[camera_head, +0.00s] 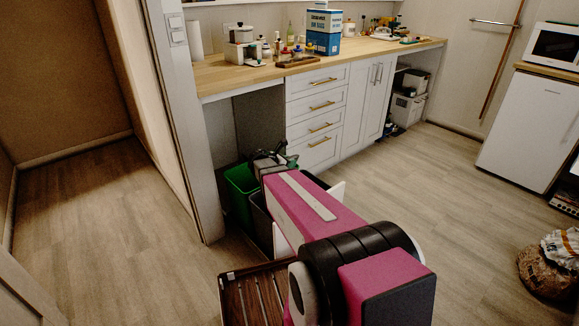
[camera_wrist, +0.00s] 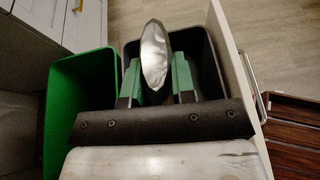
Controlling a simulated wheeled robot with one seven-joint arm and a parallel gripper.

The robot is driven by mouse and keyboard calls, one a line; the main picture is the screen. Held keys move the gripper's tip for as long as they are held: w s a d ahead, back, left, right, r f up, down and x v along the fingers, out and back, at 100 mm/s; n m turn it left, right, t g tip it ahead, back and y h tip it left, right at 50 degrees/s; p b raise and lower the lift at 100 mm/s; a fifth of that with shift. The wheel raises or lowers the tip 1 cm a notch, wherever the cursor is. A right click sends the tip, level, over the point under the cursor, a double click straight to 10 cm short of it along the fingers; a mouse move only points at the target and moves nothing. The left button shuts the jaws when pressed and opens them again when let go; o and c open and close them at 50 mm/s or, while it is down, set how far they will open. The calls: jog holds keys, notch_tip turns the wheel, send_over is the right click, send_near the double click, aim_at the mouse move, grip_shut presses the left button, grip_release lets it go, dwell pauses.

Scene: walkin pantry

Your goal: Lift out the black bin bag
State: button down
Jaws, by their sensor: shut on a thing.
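In the wrist view my gripper (camera_wrist: 157,80) has its two green-padded fingers shut on a shiny, pointed grey-black piece that looks like the gathered top of the black bin bag (camera_wrist: 154,48). The fingers are over the dark bin (camera_wrist: 208,62), which stands beside a green bin (camera_wrist: 72,105). The rest of the bag below the fingers is hidden by my gripper. In the head view my gripper (camera_head: 268,163) is at the bins, partly hidden behind my arm. The dark bin (camera_head: 262,222) and the green bin (camera_head: 240,183) show there under the counter's left end.
A white panel (camera_wrist: 238,60) rises close along the dark bin's right side. A dark slatted wooden thing (camera_head: 250,295) is near the bins. The counter (camera_head: 230,80) overhangs behind, with drawers (camera_head: 318,105) to the right. Open floor (camera_head: 430,190) lies to the right.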

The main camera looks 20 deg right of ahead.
notch_tip(320, 180, up, 16)
dwell(2.2)
jog(key=shift+r, duration=0.1)
